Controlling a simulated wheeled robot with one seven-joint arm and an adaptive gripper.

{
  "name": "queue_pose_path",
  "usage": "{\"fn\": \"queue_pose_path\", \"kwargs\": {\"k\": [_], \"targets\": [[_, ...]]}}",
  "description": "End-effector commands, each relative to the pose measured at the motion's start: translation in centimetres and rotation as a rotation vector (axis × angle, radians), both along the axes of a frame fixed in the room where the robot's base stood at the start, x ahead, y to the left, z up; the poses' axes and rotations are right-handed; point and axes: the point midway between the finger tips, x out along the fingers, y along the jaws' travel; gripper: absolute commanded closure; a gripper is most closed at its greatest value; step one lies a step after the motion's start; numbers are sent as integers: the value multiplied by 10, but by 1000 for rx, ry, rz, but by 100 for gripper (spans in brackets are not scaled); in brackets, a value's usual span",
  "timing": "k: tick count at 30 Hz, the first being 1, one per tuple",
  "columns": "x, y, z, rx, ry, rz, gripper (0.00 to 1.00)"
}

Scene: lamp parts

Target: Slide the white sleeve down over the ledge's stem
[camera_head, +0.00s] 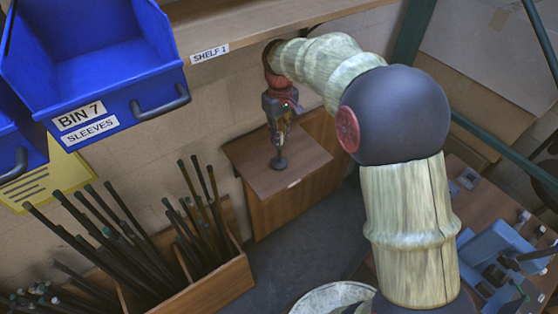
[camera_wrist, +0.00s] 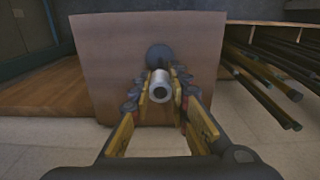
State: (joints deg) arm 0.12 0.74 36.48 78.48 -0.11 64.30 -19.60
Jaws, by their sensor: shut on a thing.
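The wooden ledge (camera_head: 298,172) juts from the wall below the shelf. On it stands a dark round foot (camera_head: 278,163) with a thin stem (camera_head: 279,146) rising toward my gripper (camera_head: 281,122). In the wrist view, my gripper (camera_wrist: 160,92) is shut on the sleeve (camera_wrist: 160,80), a pale, hollow tube seen nearly end-on. The dark foot (camera_wrist: 158,55) shows just beyond the sleeve against the ledge (camera_wrist: 105,50). The sleeve cannot be made out in the head view. I cannot tell whether the sleeve is around the stem or above it.
Shelf 1 (camera_head: 250,32) runs above my gripper. A blue bin labelled sleeves (camera_head: 100,90) hangs at upper left. Wooden boxes (camera_head: 205,290) of dark rods stand at lower left. A blue device (camera_head: 495,255) sits on a table at right. The ledge top around the foot is clear.

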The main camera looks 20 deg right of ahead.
Motion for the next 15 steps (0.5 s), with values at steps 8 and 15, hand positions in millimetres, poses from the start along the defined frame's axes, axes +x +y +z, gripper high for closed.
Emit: {"fn": "queue_pose_path", "kwargs": {"k": [8,15], "targets": [[0,0,-10,1,1,0,97],[0,0,-23,0,1,0,97]]}}
